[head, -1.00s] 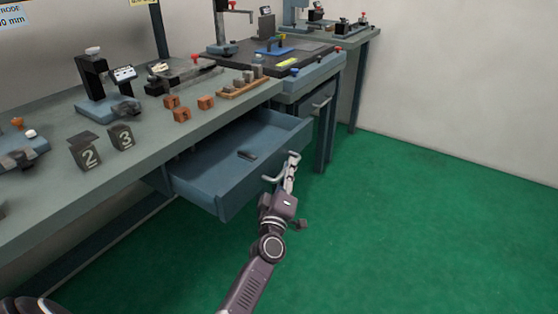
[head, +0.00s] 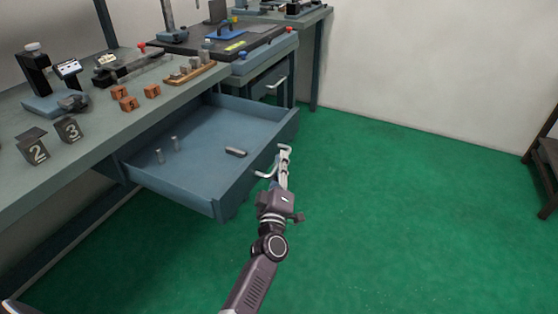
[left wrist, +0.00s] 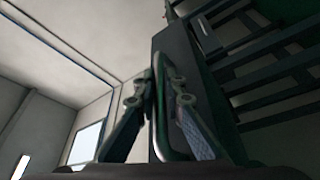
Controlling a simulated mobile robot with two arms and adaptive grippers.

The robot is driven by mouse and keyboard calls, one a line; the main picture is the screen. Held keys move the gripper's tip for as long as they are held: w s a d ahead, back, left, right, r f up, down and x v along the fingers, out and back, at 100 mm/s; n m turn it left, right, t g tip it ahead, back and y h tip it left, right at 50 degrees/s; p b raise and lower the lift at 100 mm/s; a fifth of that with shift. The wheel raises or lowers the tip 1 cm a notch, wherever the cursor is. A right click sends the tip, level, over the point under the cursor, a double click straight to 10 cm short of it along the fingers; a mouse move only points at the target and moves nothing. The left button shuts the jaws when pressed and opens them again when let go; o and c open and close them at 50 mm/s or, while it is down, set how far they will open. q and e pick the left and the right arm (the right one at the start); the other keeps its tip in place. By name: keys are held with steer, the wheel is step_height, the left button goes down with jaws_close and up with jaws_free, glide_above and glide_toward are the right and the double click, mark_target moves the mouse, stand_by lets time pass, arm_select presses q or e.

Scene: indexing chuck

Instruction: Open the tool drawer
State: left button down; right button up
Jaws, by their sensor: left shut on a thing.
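The tool drawer (head: 242,188) is blue-grey and stands well out from under the workbench, its inside in plain view. Its metal handle (head: 264,175) is on the front panel. My left gripper (head: 284,162) is at the handle, shut on it. In the left wrist view the handle (left wrist: 159,120) runs as a bar between the two fingers of the left gripper (left wrist: 158,92). In the drawer, two small pins (head: 167,150) stand upright and a grey cylinder (head: 236,152) lies on its side. My right gripper is not in view.
The workbench top (head: 95,135) bears numbered blocks (head: 68,130), small orange blocks (head: 131,103) and a wooden rack (head: 190,72). A second drawer (head: 268,83) is shut beyond. The green floor (head: 400,200) is clear at the right; a dark stand (head: 549,160) is at the right edge.

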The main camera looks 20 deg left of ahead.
arm_select(q)
steer(key=c, duration=2)
jaws_free()
steer(key=v, duration=1.2)
